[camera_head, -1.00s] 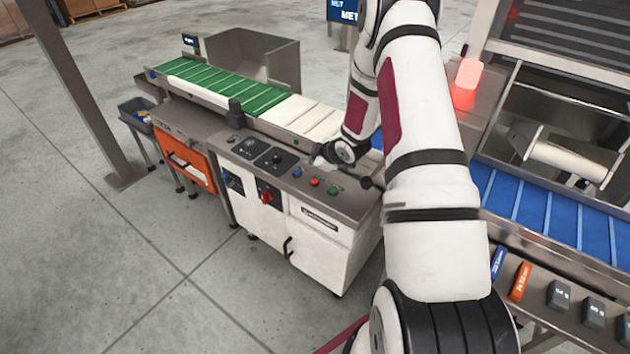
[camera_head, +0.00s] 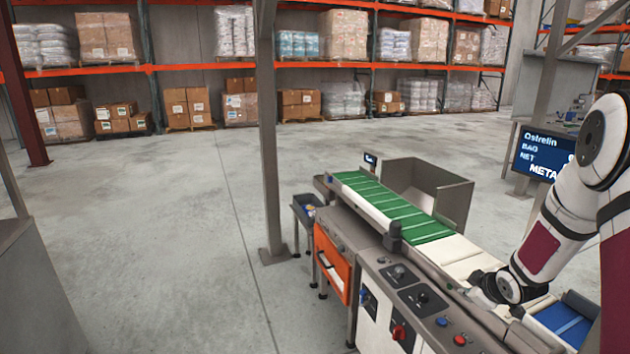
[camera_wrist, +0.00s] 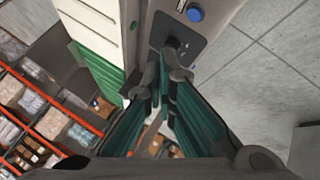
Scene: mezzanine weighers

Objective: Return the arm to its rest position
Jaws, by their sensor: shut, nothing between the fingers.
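My arm enters at the right of the head view and reaches left over the weigher's control end. My gripper (camera_wrist: 165,88) shows in the wrist view with its teal-padded fingers shut and nothing held between them. In the head view my gripper is small and dark against the white belt section, and its fingertips are hard to make out. In the wrist view the fingers lie in front of the grey control panel (camera_wrist: 206,32) with a blue button, beside the green and white belt. I cannot tell whether they touch it.
The green belt (camera_head: 385,205) and a steel hopper (camera_head: 455,197) stand left of my arm. A grey post (camera_head: 268,130) rises beside the orange-fronted cabinet (camera_head: 333,262). A display screen (camera_head: 541,154) stands behind the arm. Open concrete floor (camera_head: 150,220) lies left, with pallet racks (camera_head: 200,68) behind.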

